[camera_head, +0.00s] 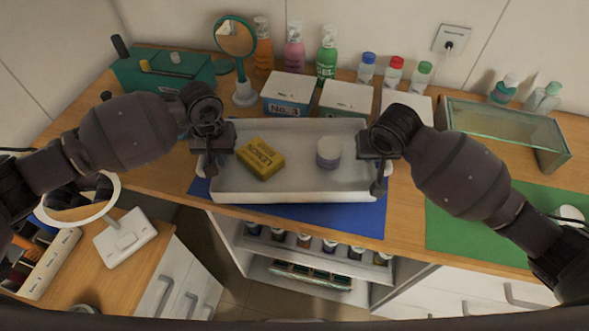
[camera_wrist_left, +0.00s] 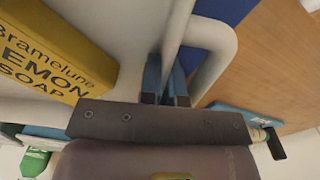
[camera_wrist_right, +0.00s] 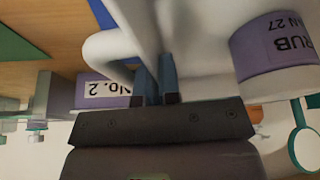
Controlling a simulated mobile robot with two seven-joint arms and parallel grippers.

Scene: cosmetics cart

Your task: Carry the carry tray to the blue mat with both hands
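The white carry tray (camera_head: 298,185) is over the blue mat (camera_head: 340,216), which shows along its front and left. I cannot tell whether the tray touches the mat. In it are a yellow lemon soap box (camera_head: 261,159) and a small round jar with a purple band (camera_head: 329,152). My left gripper (camera_head: 211,165) is at the tray's left end, its blue fingers (camera_wrist_left: 167,80) on both sides of the rim by the handle. My right gripper (camera_head: 378,178) is at the right end, its fingers (camera_wrist_right: 156,78) likewise closed around the rim. The fingertips are partly hidden in the head view.
White boxes (camera_head: 289,95), pump bottles (camera_head: 327,55) and a round mirror (camera_head: 236,40) stand behind the tray. A green mat (camera_head: 470,220) and a glass case (camera_head: 505,128) are to the right. An open shelf (camera_head: 310,262) with bottles is below the front edge.

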